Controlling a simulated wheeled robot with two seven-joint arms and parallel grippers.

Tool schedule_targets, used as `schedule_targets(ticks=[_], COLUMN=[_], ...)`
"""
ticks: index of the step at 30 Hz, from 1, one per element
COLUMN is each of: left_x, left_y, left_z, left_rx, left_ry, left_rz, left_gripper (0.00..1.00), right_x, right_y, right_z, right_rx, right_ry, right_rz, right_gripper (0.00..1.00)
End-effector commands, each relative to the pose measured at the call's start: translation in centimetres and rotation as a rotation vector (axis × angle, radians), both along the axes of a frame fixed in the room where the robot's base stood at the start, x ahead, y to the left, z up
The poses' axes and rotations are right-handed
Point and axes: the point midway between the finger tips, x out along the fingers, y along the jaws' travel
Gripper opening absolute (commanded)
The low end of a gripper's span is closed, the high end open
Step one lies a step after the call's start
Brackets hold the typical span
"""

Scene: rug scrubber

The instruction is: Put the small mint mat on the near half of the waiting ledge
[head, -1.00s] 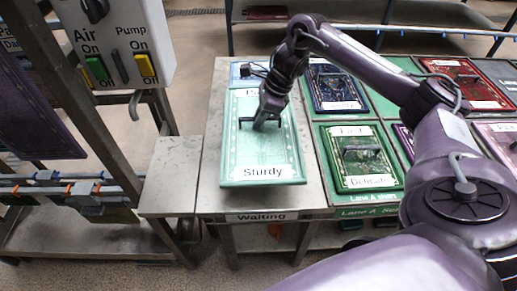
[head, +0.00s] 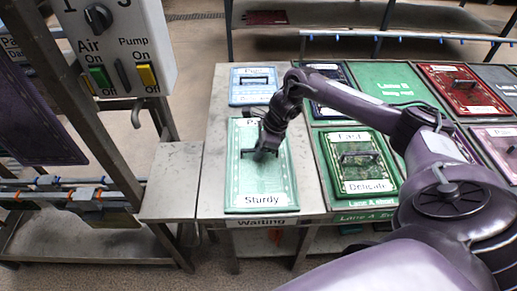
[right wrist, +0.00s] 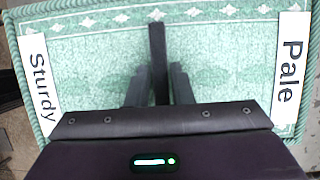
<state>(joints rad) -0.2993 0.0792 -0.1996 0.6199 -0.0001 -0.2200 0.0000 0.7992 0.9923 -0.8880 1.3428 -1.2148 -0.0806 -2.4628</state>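The small mint mat (head: 240,160), labelled "Sturdy" and "Pale", is over the near half of the waiting ledge (head: 210,207), flat and lined up with it. It looks to rest on the ledge or very close above it. My right gripper (head: 264,153) points down at the mat's dark handle (head: 245,153). In the right wrist view the fingers (right wrist: 160,85) lie close on both sides of the handle (right wrist: 158,45), and the mat (right wrist: 210,60) fills the view. My left gripper is not in view.
A blue mat (head: 253,98) lies on the ledge's far half. Right of the ledge, a green "Fast Delicate" mat (head: 355,180) and a dark blue mat (head: 322,112) lie on lanes. A red mat (head: 462,98) is farther right. A switch box (head: 120,50) stands at the left.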

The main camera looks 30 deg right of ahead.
Motion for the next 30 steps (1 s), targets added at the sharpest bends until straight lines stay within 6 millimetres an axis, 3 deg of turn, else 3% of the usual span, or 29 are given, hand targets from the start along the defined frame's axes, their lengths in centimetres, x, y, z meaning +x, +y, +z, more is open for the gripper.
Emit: schedule_targets(ticks=[3,14,30], left_x=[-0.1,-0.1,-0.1], left_y=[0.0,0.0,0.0], left_z=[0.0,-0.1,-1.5], left_rx=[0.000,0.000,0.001], left_ry=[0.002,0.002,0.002], left_rz=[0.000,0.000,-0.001], left_gripper=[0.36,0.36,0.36], right_x=[0.0,0.0,-2.0], right_y=[0.0,-0.3,-3.5], right_z=[0.0,0.5,9.8], right_rx=[0.000,0.000,-0.002], right_ry=[0.000,-0.002,-0.004], right_rz=[0.000,-0.001,-0.002], right_gripper=[0.36,0.36,0.36])
